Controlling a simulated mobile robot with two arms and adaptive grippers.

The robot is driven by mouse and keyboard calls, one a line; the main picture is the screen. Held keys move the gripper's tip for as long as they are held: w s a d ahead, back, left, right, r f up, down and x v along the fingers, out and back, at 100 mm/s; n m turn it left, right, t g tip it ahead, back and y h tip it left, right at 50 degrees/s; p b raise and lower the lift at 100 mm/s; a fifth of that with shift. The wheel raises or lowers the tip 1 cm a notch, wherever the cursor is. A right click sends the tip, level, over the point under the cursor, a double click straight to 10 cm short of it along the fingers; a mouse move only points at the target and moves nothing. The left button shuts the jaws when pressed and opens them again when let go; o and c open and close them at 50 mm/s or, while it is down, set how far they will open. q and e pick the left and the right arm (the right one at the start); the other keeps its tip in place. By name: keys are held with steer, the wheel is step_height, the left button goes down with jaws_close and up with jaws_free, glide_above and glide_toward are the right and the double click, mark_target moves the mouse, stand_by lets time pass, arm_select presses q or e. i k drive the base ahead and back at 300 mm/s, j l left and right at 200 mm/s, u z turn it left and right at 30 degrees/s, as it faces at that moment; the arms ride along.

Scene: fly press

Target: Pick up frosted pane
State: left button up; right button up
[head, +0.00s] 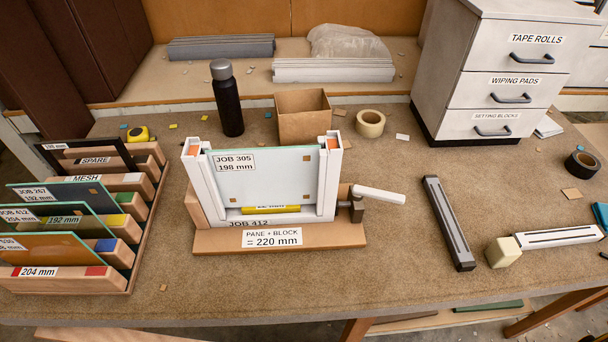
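A pale, cloudy pane (265,182) labelled JOB 305, 198 mm stands upright in a white U-shaped frame (205,197) at the middle of the bench. It looks frosted, but no label says so. A yellow strip (270,209) lies under its lower edge. The frame stands on a wooden base (215,240) marked PANE + BLOCK = 220 mm. Neither of my grippers is in view.
A dark bottle (227,105) and cardboard box (303,122) stand behind the frame. A white lever (378,195) sticks out at its right. A dark slotted bar (448,222) and a white slotted bar (555,237) lie further right. A drawer cabinet (500,60) stands back right.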

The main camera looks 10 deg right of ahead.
mark_target(280, 176)
steer(key=k+u, duration=0.3)
steer(key=u, duration=0.15)
steer(key=k+j+u, duration=0.15)
steer(key=u, duration=0.25)
steer(key=k, duration=0.1)
